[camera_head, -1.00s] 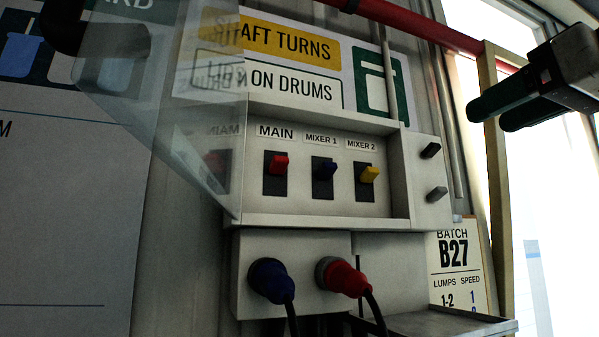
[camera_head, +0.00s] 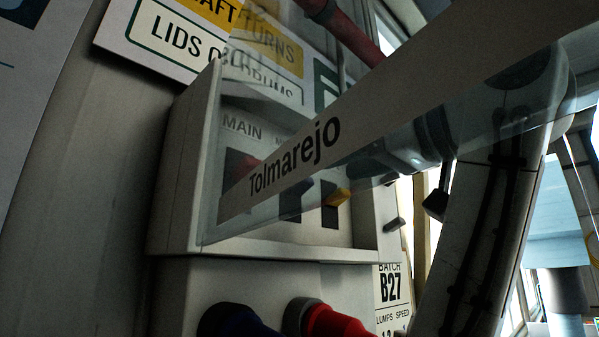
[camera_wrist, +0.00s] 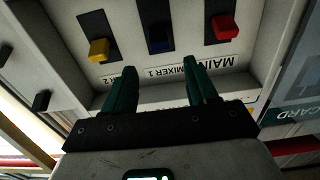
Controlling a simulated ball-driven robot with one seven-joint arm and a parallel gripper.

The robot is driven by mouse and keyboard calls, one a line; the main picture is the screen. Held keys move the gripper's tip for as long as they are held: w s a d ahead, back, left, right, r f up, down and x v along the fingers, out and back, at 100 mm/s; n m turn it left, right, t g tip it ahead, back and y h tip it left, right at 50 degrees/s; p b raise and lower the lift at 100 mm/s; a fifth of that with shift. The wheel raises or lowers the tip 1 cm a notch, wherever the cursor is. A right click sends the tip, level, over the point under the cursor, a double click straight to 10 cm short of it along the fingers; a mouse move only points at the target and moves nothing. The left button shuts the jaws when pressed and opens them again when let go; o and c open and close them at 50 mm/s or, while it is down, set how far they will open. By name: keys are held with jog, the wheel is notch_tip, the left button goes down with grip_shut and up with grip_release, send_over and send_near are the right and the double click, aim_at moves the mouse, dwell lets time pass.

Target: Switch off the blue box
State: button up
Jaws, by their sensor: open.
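A pale switch box (camera_head: 180,170) holds three coloured switches in a recess. In the wrist view, upside down, the blue switch (camera_wrist: 157,41) lies above the MIXER 1 label, between the yellow switch (camera_wrist: 99,49) and the red switch (camera_wrist: 224,27). My gripper (camera_wrist: 160,66) is open and empty, its green fingers pointing into the recess. The blue switch shows between the fingers and slightly beyond their tips; I see no contact. In the head view, the clear panel and its strip partly cover the blue switch, and my fingers are hard to make out.
A clear panel with a "Tolmarejo" strip (camera_head: 294,157) crosses in front of the box and part of my arm. A blue plug (camera_head: 235,322) and red plug (camera_head: 330,320) sit below. Two dark knobs are on the box's side, one visible here (camera_head: 395,224). A batch card (camera_head: 391,290) hangs at right.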

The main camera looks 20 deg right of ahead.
jog(key=p+x, duration=0.3)
jog(key=x, duration=0.6)
